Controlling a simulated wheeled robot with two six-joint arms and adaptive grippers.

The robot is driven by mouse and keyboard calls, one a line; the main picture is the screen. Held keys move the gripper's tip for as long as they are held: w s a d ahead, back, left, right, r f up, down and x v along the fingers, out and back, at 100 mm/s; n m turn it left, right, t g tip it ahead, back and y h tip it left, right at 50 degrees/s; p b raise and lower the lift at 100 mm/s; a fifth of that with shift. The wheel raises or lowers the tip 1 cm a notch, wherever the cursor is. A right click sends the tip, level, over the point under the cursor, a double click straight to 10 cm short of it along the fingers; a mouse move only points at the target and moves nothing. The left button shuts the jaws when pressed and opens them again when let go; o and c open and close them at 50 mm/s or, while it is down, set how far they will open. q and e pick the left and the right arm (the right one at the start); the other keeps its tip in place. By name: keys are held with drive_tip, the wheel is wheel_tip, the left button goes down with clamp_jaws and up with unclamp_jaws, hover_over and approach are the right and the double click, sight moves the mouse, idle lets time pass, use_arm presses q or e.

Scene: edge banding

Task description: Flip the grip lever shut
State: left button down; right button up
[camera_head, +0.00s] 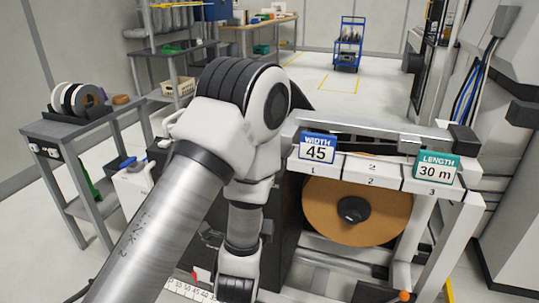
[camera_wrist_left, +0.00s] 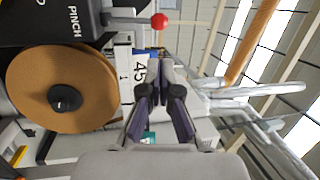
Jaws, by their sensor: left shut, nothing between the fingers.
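A red ball knob (camera_wrist_left: 160,20) on a short grey bar shows at the top of the left wrist view, beside a dark housing marked PINCH (camera_wrist_left: 76,22). It may be the grip lever; I cannot tell for sure. My left gripper (camera_wrist_left: 161,72) is shut and empty, with its fingertips apart from the knob and below it in that view. In the head view my left arm reaches down at the centre, and its fingers are hidden or out of frame. My right gripper is not in view.
A brown banding roll (camera_head: 330,212) sits under a white shelf with a WIDTH 45 sign (camera_head: 318,149) and a LENGTH 30 m sign (camera_head: 437,168). A grey cart (camera_head: 70,131) with small rolls stands left. The floor behind is mostly open.

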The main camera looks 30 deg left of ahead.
use_arm(q)
drive_tip(key=x, duration=1.4)
drive_tip(key=shift+f+b, duration=0.2)
drive_tip(key=shift+b, duration=0.1)
drive_tip(key=shift+w+a, duration=0.1)
drive_tip(key=shift+a, duration=0.05)
